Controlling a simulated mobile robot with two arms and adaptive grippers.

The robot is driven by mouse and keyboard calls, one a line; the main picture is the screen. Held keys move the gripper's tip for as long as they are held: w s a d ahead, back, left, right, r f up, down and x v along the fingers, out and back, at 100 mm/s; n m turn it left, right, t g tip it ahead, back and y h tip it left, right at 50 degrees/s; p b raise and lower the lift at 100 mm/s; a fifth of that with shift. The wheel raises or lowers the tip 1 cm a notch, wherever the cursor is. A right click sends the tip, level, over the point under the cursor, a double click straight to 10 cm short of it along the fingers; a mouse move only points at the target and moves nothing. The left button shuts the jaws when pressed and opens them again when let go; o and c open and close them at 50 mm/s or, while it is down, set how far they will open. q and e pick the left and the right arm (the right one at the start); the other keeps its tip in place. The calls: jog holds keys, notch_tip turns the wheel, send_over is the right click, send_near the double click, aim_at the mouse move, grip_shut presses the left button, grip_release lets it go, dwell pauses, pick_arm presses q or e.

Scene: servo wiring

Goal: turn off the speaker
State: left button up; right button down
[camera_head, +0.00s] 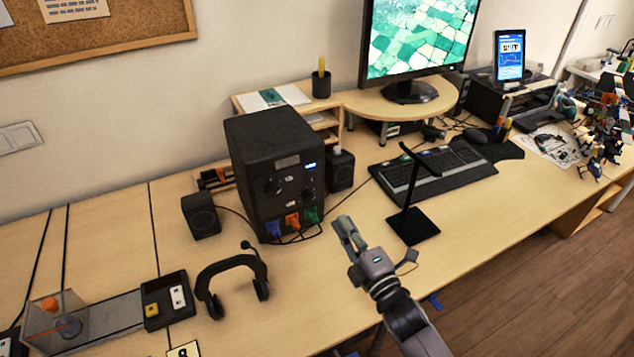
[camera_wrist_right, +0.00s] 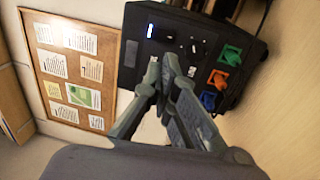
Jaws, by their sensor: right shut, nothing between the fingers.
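A large black box (camera_head: 272,172) with a lit blue-white display, dark knobs and blue, orange and green plugs stands on the desk. Its front also shows in the right wrist view (camera_wrist_right: 207,56), turned sideways. Small black speaker boxes stand at its left (camera_head: 201,215) and right (camera_head: 340,170). I cannot tell which of these the task's speaker is. My right gripper (camera_head: 346,232) is shut and empty, in front and to the right of the large box, apart from it. In the right wrist view its fingertips (camera_wrist_right: 163,70) overlap the box's front. My left gripper is not in view.
A black stand (camera_head: 412,225) is just right of my right gripper, with a keyboard (camera_head: 432,172) behind it. A headset (camera_head: 232,282) and a black switch box (camera_head: 167,300) lie at the left front. A monitor (camera_head: 418,40) stands behind. Bare desk lies around the gripper.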

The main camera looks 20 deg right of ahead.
aim_at(312, 174)
jog(key=p+x, duration=0.3)
jog(key=x, duration=0.9)
jog(key=shift+w+a+r, duration=0.1)
jog(key=shift+w+r, duration=0.05)
jog(key=shift+w, duration=0.15)
jog(key=shift+w+a, duration=0.15)
jog(key=shift+w, duration=0.55)
